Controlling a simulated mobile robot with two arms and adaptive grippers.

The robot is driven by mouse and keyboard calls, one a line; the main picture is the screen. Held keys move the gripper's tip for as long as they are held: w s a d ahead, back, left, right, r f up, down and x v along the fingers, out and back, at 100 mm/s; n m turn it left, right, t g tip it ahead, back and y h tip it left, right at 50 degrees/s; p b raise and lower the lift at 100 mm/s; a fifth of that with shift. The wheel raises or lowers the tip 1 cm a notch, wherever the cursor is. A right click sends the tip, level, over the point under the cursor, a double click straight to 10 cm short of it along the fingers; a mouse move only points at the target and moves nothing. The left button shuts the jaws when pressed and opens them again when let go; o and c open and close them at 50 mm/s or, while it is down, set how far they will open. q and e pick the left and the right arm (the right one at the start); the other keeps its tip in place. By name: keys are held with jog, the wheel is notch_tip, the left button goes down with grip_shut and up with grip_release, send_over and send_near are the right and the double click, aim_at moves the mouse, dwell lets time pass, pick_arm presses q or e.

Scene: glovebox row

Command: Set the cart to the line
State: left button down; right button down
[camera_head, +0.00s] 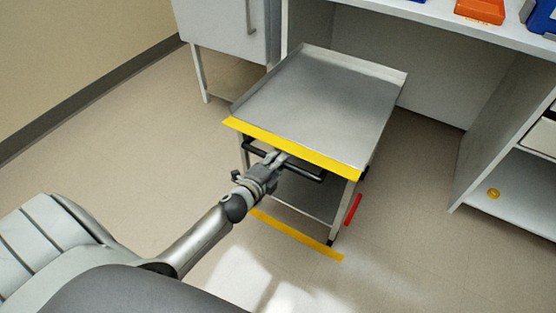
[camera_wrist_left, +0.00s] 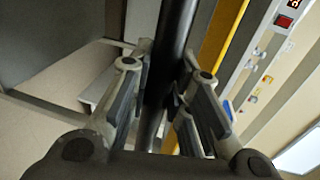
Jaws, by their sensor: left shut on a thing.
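The cart (camera_head: 320,95) is a grey metal trolley with an empty raised-rim top, a yellow front edge and a lower shelf. It stands slightly askew in front of the bench. Its black handle (camera_head: 312,174) runs below the yellow edge. My left gripper (camera_head: 276,160) is shut on this handle; the wrist view shows the dark bar (camera_wrist_left: 176,40) between the fingers. A yellow line (camera_head: 300,237) lies on the floor by the cart's near legs, partly hidden behind my arm. My right gripper is not in view.
A red strip (camera_head: 353,209) lies by the cart's right side. The bench above holds an orange tray (camera_head: 482,10). Floor left and front right is clear.

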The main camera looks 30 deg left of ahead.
pick_arm(q)
jog(key=c, duration=1.6)
grip_release()
jog(key=s, duration=0.4)
jog(key=s+r, duration=0.1)
jog(key=s, duration=0.2)
jog(key=s+r, duration=0.1)
jog(key=s, duration=0.3)
jog(key=shift+s+r, duration=0.15)
jog(key=shift+s, duration=0.2)
